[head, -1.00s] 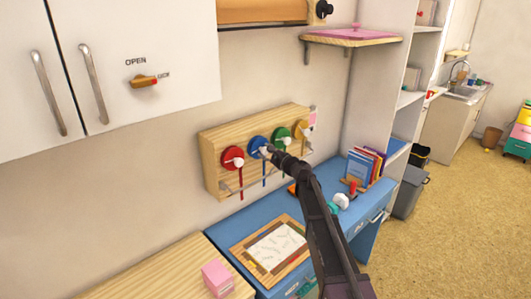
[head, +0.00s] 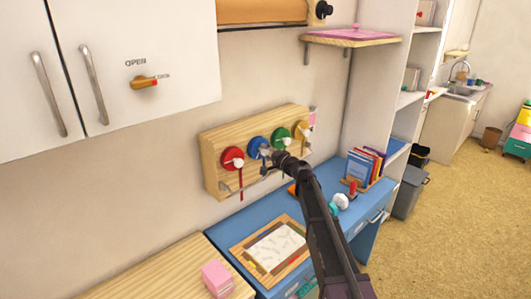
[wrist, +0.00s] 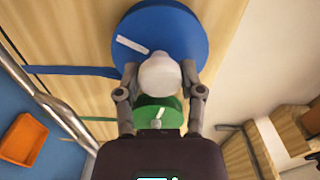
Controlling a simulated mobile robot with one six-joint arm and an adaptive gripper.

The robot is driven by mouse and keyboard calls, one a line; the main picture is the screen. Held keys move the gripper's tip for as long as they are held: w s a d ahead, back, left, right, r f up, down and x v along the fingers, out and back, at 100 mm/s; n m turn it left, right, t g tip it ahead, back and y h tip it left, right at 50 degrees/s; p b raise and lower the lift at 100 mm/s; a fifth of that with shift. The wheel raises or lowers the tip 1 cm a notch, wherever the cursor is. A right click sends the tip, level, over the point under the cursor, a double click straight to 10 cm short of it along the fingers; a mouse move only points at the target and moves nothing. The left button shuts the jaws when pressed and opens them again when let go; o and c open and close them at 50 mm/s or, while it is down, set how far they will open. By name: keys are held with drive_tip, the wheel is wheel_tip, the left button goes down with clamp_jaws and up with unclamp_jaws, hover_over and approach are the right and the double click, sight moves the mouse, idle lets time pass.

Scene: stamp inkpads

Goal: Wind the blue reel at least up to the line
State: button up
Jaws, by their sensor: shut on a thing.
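The blue reel (head: 257,146) is second from the left on a wooden board on the wall. In the wrist view the blue reel (wrist: 185,30) is a disc with a white stripe and a white knob (wrist: 160,76). My gripper (wrist: 160,82) is shut on this knob, one finger on each side. In the head view my gripper (head: 268,157) covers the reel's lower right. A blue ribbon (wrist: 70,70) runs left from the reel in the wrist view; it cannot be made out in the head view. I cannot make out the line.
A red reel (head: 232,158) sits left of the blue one, a green reel (head: 281,137) and a yellow reel (head: 303,132) right. A metal bar (head: 233,186) runs in front of the board. A blue desk (head: 222,236) with books (head: 362,165) stands below.

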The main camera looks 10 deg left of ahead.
drive_tip(key=n, duration=0.4)
drive_tip(key=shift+n, duration=0.4)
drive_tip(key=o, duration=1.2)
drive_tip(key=shift+d, duration=0.1)
drive_tip(key=v, duration=1.2)
drive_tip(key=shift+s, duration=0.1)
